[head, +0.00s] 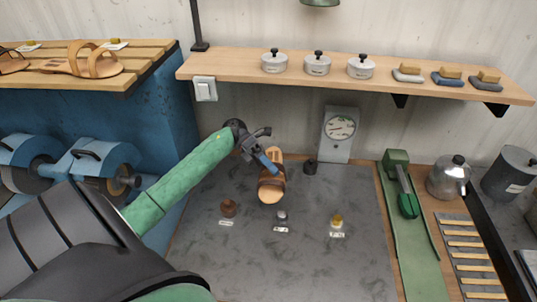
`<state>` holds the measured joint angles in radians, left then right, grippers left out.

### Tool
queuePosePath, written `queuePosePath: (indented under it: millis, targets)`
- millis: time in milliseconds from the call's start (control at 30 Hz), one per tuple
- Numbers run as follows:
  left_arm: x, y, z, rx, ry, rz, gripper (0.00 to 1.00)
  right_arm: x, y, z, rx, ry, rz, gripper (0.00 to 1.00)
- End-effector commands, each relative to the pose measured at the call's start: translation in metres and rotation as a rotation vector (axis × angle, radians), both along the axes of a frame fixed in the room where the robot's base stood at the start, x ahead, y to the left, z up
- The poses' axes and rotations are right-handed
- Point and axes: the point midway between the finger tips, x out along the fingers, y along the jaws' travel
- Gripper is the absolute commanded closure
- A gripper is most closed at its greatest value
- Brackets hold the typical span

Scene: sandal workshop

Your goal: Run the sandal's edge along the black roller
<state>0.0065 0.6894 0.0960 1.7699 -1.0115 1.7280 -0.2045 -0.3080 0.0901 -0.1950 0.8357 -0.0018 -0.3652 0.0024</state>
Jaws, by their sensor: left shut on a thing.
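A tan sandal with a brown strap (271,190) is over the dark grey work mat (330,260), its heel end toward me. My left gripper (269,165) is shut on the sandal at its left side, near the strap. The fingertips are partly hidden against it. A small black roller (310,167) stands at the back of the mat, just right of the sandal's far end. A narrow gap shows between the sandal and the roller. I cannot tell how high the sandal is above the mat. My right gripper is not in view.
Brown (228,208), grey (282,216) and yellow-topped (337,220) little pots stand on the mat before labels. A dial gauge (339,130) stands behind the roller. A wooden shelf (230,66) with tins runs above. A green tool (403,185) and kettle (450,177) are right.

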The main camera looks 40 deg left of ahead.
Motion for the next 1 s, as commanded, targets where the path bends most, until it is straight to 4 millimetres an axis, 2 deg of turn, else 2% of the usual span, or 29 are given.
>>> queuePosePath:
  millis: [100,200,1000]
  targets:
    - [-0.004,0.008,0.000,-0.001,0.000,-0.027,1.00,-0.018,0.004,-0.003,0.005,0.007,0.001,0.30]
    - [-0.006,0.010,-0.003,-0.001,0.000,-0.034,1.00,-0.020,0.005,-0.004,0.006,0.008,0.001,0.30]
    - [-0.006,0.010,-0.073,0.000,0.001,-0.033,1.00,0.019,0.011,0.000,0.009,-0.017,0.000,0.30]
